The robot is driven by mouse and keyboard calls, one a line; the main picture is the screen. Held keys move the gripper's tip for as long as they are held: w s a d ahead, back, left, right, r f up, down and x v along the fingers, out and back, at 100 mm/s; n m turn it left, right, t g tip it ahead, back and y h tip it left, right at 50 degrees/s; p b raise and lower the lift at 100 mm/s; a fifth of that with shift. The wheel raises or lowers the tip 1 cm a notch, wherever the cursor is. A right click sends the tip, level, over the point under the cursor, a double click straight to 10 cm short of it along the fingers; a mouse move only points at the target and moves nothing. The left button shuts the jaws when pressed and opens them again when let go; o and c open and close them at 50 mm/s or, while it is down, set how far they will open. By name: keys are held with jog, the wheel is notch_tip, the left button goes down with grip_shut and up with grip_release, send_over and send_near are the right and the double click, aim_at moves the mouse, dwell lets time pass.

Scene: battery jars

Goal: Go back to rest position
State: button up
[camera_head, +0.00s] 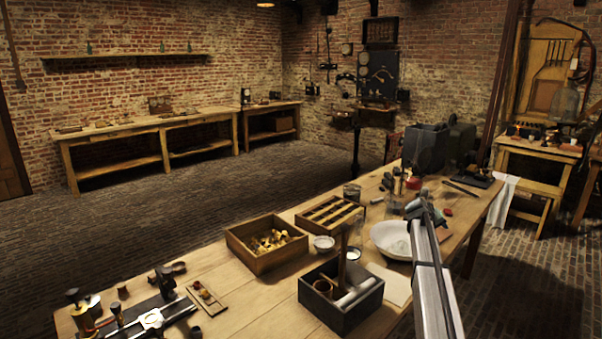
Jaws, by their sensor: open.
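My arm reaches in from the lower right over the workbench (245,306). My gripper (424,198) is at its far end, small and dark, above the right part of the bench near a white bowl (391,240). It is open, and I see nothing held in it. The fingers are hard to make out against the clutter behind them. My arm hides part of the bowl and the bench.
A dark box (341,312) with rolls, a wooden box of brass parts (266,245) and a slotted tray (330,214) stand left of my arm. Small jars and bottles crowd the bench beyond. Brass apparatus (150,318) is at front left. The floor behind is clear.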

jog(key=s+d+f+m+g+y, duration=0.1)
jog(key=s+d+f+m, duration=0.35)
jog(key=f, duration=0.75)
jog(key=s+d+f+m+g+y, duration=0.2)
jog(key=s+f, duration=0.5)
jog(key=f, duration=0.5)
jog(key=s+a+f+m+g+y, duration=0.1)
jog(key=s+a+f+m, duration=0.1)
jog(key=s+f, duration=0.6)
jog(key=s+a+f+m+g+y, duration=0.15)
jog(key=s+f, duration=0.35)
jog(key=f, duration=0.5)
jog(key=s+a+f+n+g+y, duration=0.15)
jog(key=s+a+f, duration=0.35)
jog(key=s+a, duration=0.55)
jog(key=s+a+f+n+g+y, duration=0.15)
jog(key=s+a+f, duration=0.35)
jog(key=s+a, duration=0.5)
jog(key=s+a+n+g, duration=0.2)
jog(key=s+a, duration=0.6)
jog(key=s, duration=0.5)
jog(key=s+a+n+g, duration=0.2)
jog(key=s+a+n, duration=0.2)
jog(key=s, duration=1)
jog(key=a, duration=0.3)
jog(key=shift+s+a+r, duration=0.15)
jog(key=shift+a, duration=0.25)
